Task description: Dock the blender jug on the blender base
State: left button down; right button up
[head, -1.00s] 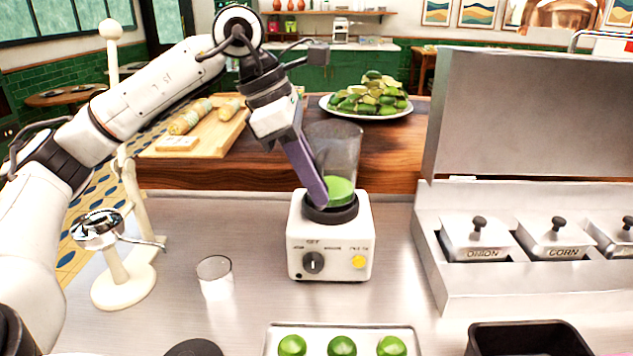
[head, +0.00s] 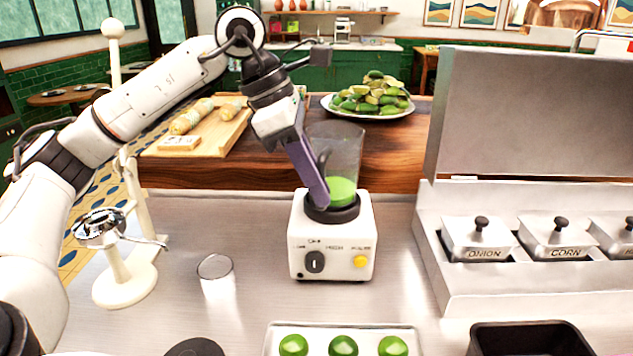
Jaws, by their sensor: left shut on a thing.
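The blender base (head: 333,240) is a white box with a dark knob and a yellow button, standing on the steel counter. The clear blender jug (head: 342,150), with green liquid (head: 341,190) in its bottom, stands upright at the dark ring on top of the base. I cannot tell whether it is fully seated. My left gripper (head: 316,185) reaches down from the upper left and is shut on the jug at its left, handle side. Its purple-grey finger hides part of the jug and handle. My right gripper is not in view.
An empty glass (head: 215,268) and a white stand with a metal bowl (head: 124,280) are left of the base. A tray of limes (head: 343,330) lies in front. A steel bin unit (head: 440,270) stands right. A plate of limes (head: 366,115) and a cutting board (head: 215,140) are behind.

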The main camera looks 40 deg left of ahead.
pick_arm(q)
jog(key=shift+f+b, duration=0.35)
jog(key=shift+f, duration=0.05)
jog(key=c, duration=2.1)
grip_release()
jog(key=p+v, duration=0.3)
jog(key=v, duration=0.8)
